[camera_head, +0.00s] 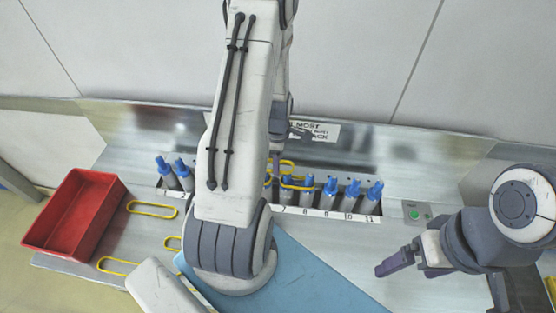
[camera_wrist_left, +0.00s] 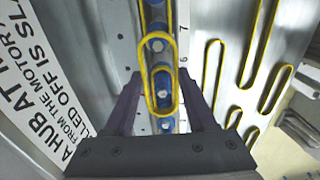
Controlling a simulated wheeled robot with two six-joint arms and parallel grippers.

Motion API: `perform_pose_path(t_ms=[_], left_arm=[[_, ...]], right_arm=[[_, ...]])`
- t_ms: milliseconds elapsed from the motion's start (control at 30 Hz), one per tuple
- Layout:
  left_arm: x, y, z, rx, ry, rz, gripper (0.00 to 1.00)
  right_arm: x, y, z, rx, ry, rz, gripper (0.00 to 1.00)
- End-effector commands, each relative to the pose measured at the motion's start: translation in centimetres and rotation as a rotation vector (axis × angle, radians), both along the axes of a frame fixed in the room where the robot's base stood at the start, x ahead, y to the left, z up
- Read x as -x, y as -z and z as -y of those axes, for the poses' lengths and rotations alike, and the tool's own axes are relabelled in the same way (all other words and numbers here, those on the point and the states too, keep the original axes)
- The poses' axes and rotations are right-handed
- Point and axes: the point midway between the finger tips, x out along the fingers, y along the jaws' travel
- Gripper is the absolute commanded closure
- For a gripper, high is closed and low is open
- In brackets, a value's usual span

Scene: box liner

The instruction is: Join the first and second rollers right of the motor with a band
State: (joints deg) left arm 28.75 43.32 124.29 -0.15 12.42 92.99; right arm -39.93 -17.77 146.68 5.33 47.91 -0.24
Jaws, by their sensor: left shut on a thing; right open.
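Several grey rollers with blue tops, such as the roller (camera_head: 375,191) at the right end, stand in a numbered row. My left arm hides the row's middle; I cannot make out the motor. My left gripper (camera_wrist_left: 160,80) is over the row, shut on a yellow band (camera_wrist_left: 176,62), which looks stretched lengthwise over two rollers near labels 6 and 7. I cannot tell whether it is seated. Another yellow band (camera_wrist_left: 143,14) is farther along the row. In the head view, yellow bands (camera_head: 297,187) show beside my arm. My right gripper (camera_head: 402,264) is open and empty, right of the row.
A red bin (camera_head: 72,245) stands at the left. Loose yellow bands (camera_head: 152,217) lie on the metal table beside it. A blue mat (camera_head: 315,280) lies in front. A button panel (camera_head: 417,213) is right of the row, and a printed sign (camera_head: 318,131) is behind it.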

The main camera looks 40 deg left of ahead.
Motion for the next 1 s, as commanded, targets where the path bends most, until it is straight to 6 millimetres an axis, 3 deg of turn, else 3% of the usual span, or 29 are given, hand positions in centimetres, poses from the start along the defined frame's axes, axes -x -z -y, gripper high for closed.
perform_pose_path(t_ms=[600, 1000], left_arm=[[0.0, 4.6, 0.1, 0.000, 0.002, 0.000, 0.96], [-0.1, 5.3, 0.1, -0.001, 0.001, 0.001, 0.96]], right_arm=[[0.0, 3.6, 0.0, 0.000, 0.006, -0.001, 0.09], [0.0, 4.1, 0.0, 0.000, 0.007, -0.001, 0.09]])
